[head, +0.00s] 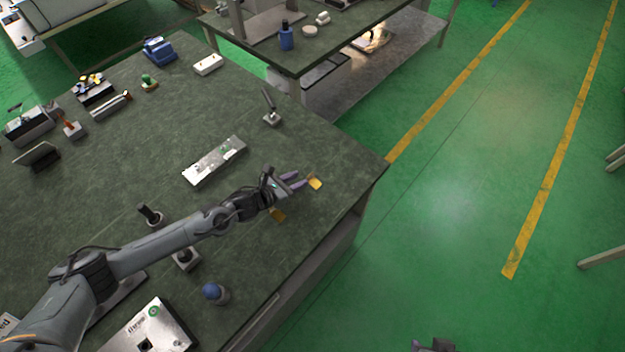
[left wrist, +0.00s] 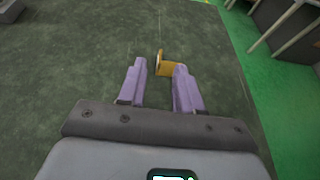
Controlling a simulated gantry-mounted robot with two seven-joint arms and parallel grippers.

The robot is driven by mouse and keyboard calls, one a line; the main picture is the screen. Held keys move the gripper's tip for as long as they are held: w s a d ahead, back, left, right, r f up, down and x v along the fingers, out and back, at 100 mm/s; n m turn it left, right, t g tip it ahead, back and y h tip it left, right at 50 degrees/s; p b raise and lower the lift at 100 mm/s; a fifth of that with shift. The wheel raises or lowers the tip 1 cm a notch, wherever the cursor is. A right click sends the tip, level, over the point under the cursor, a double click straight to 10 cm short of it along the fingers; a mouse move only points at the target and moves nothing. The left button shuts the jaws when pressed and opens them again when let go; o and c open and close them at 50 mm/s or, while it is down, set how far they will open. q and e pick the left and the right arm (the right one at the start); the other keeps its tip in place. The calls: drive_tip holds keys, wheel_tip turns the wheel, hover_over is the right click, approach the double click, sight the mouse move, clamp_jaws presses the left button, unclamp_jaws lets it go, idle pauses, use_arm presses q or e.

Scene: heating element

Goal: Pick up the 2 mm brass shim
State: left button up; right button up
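My left gripper (head: 295,180) is low over the near right part of the dark green workbench (head: 250,250). Its two lilac fingers are apart, with an open gap between them. A small yellow-brass piece with an upright tab (head: 315,183) stands just beyond the fingertips. In the left wrist view this brass piece (left wrist: 167,68) is at the tips, closer to the right finger; I cannot tell whether they touch. No thickness marking is readable. A dark part at the bottom edge may be my right gripper (head: 435,346).
A metal plate fixture (head: 214,161) lies left of the gripper. A lever on a small base (head: 271,110) stands behind. A blue-topped knob (head: 214,292) and a black-handled stamp (head: 150,214) are nearer. The bench's right edge (head: 372,190) is close to the gripper.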

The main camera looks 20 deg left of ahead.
sight(315, 180)
use_arm(q)
drive_tip(key=shift+x, duration=2.95)
drive_tip(key=shift+r, duration=0.1)
clamp_jaws()
